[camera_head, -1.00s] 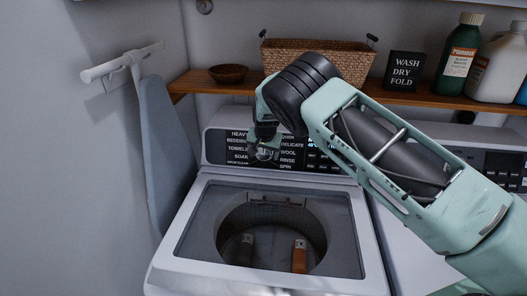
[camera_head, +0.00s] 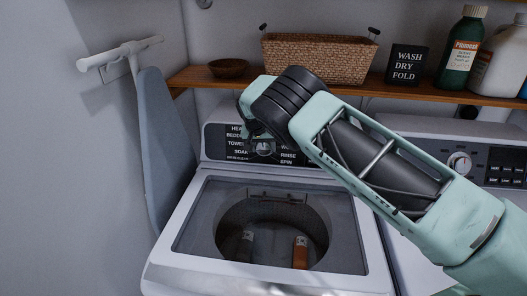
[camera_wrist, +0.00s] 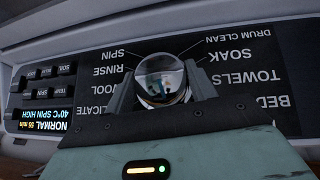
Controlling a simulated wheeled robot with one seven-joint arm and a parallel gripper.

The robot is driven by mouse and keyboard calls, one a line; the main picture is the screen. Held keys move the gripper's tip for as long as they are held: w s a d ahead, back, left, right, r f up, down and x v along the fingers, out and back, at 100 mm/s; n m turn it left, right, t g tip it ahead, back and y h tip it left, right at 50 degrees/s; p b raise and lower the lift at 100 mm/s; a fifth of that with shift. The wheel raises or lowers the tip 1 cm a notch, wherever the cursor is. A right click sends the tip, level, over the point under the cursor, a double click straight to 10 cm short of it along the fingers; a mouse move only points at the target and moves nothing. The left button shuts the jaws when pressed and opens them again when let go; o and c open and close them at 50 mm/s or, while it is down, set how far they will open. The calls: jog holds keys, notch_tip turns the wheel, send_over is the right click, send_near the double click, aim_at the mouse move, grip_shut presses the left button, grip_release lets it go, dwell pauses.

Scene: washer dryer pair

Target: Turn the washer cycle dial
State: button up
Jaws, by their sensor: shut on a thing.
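The washer (camera_head: 160,262) is the white top-loader at the middle of the head view. Its cycle dial (camera_wrist: 161,78) is a shiny round knob on the black panel, ringed by labels such as SPIN, DRUM CLEAN, SOAK and TOWELS. In the wrist view my gripper (camera_wrist: 160,90) has one finger on each side of the dial and is shut on it. In the head view the dial (camera_head: 265,149) shows below my wrist, and my arm hides part of the panel. The washer display (camera_wrist: 43,120) reads NORMAL, 55 min, 40°C, SPIN HIGH.
A wooden shelf (camera_head: 205,77) above holds a wicker basket (camera_head: 315,60), a bowl (camera_head: 229,68), a sign (camera_head: 406,65) and bottles (camera_head: 462,48). The dryer dial (camera_head: 459,162) is at right.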

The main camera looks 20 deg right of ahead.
jog(key=shift+a+f+n+h+b, duration=0.15)
jog(key=shift+n+h+b, duration=0.25)
jog(key=shift+h+b, duration=0.4)
jog(key=shift+g+b, duration=0.3)
jog(key=shift+b, duration=0.1)
jog(key=shift+n+h, duration=0.3)
jog(key=shift+h, duration=0.1)
jog(key=o, duration=1)
jog(key=b+v, duration=0.4)
jog(key=v, duration=1.3)
jog(key=shift+r+b, duration=0.35)
jog(key=shift+r, duration=0.05)
